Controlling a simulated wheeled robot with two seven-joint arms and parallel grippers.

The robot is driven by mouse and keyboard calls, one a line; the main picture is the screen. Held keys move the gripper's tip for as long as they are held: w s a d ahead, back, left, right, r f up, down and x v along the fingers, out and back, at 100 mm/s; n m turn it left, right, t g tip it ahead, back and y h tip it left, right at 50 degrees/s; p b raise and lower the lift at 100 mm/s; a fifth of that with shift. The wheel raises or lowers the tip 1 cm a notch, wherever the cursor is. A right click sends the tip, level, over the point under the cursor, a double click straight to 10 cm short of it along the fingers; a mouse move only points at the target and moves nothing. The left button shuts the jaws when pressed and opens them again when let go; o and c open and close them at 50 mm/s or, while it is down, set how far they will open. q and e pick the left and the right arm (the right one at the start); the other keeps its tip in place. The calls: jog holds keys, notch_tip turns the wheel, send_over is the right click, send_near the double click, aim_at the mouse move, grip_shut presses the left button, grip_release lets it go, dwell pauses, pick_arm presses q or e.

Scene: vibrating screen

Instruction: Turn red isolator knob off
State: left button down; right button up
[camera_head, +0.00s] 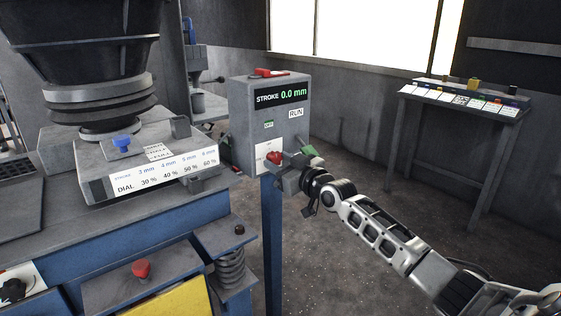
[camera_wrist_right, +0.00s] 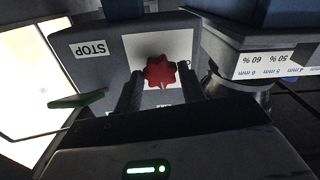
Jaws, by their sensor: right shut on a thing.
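The red isolator knob (camera_head: 274,156) is on the front of the grey control box (camera_head: 240,115), low down over a white label plate. In the right wrist view the knob (camera_wrist_right: 159,72) is lobed and sits between two dark fingers. My right gripper (camera_head: 283,168) reaches in from the right and is shut on it. The fingers hide the knob's sides, and its pointing direction is hard to read. My left gripper is not in view.
The box display reads "STROKE 0.0 mm", with a RUN label below. A green part (camera_head: 308,150) sticks out at the box's right. The blue-framed machine (camera_head: 170,228) stands left, with a red button (camera_head: 141,269). A table (camera_head: 468,104) stands back right; the floor between is clear.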

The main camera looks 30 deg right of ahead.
jog(key=shift+m, duration=1)
jog(key=o, duration=0.9)
jog(key=shift+o, duration=0.2)
jog(key=shift+s, duration=0.1)
jog(key=s+d, duration=0.1)
jog(key=s, duration=1.4)
jog(key=shift+s, duration=0.4)
jog(key=shift+d, duration=0.1)
